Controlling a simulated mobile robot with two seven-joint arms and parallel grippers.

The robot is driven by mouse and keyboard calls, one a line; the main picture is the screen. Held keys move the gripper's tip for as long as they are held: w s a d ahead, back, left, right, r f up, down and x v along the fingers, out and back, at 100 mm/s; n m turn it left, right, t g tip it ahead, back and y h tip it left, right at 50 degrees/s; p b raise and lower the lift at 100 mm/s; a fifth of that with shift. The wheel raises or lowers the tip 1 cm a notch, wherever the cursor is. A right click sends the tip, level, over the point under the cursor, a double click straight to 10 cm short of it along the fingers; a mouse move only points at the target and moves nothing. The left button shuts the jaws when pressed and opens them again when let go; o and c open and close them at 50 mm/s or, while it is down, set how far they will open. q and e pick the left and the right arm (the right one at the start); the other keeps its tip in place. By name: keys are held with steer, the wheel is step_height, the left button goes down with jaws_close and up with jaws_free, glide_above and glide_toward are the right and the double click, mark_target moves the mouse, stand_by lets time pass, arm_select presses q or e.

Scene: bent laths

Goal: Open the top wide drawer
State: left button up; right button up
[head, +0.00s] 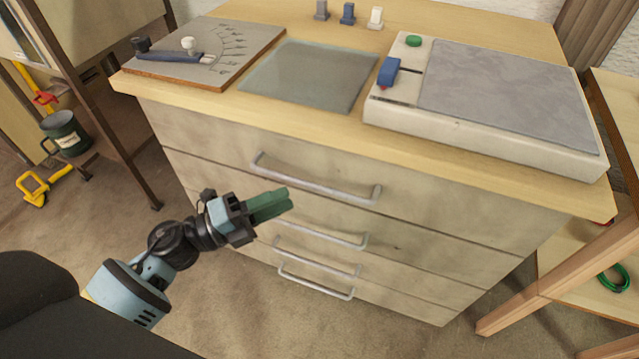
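The top wide drawer (400,200) is the upper front of a pale wooden cabinet, just below the worktop. It looks closed, flush with the fronts below. Its long grey bar handle (315,186) runs across the front. My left gripper (290,200) has green fingers that lie together with no gap showing. They point right, in front of the cabinet and below the handle's left part in the picture. The gripper holds nothing that I can see, and I cannot tell its distance from the front. My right gripper is not in view.
Lower drawers with similar handles (318,262) look closed. The worktop (330,130) carries a lever board (225,40), a grey glassy plate (310,75) and a white box with a grey slab (500,90). A wooden frame (560,265) stands close at right.

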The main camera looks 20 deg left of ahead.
mark_target(315, 185)
arm_select(q)
steer(key=shift+x, duration=3.9)
jaws_close()
